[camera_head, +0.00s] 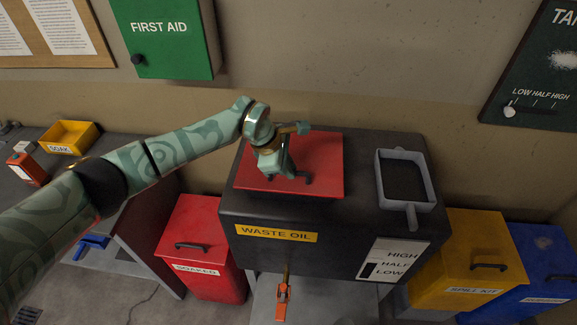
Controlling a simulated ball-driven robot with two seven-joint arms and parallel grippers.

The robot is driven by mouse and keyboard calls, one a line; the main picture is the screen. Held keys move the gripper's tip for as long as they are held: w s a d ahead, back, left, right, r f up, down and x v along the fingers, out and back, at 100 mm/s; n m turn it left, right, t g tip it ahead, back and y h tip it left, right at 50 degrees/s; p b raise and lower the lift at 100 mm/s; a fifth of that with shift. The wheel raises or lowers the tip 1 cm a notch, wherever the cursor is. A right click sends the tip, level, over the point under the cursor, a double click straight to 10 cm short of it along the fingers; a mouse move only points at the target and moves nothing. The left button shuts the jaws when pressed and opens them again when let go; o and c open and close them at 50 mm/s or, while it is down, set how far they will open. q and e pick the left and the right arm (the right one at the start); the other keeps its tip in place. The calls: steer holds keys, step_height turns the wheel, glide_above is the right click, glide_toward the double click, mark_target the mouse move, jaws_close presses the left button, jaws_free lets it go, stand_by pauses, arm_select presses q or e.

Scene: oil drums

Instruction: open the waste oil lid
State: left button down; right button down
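The waste oil tank (340,225) is a large black box with a yellow "WASTE OIL" label on its front. Its red lid (322,150) lies flat on the left part of the top and looks closed. A dark handle (306,179) shows near the lid's front edge, partly hidden by my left gripper. My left arm reaches in from the left. My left gripper (290,172) points down at the handle, with its fingertips beside or around it. I cannot tell if the fingers are closed on it. My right gripper is not in view.
A grey tray (431,190) sits on the tank's right side. An orange-handled valve (283,300) hangs at the front. A red "SOAKED" bin (205,235) stands left; yellow (462,255) and blue (550,262) bins stand right. A green first aid box (162,40) hangs behind.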

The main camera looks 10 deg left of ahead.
arm_select(q)
steer(key=shift+w+r, duration=0.1)
steer(key=shift+w+r+g+b, duration=0.25)
steer(key=shift+r+g+b, duration=0.15)
steer(key=shift+r, duration=0.2)
steer(key=w+r+b, duration=0.4)
steer(key=w+r, duration=0.2)
steer(key=r, duration=0.4)
steer(key=shift+w+a+r+b, duration=0.15)
steer(key=shift+w+r+b, duration=0.1)
steer(key=shift+w+b, duration=0.1)
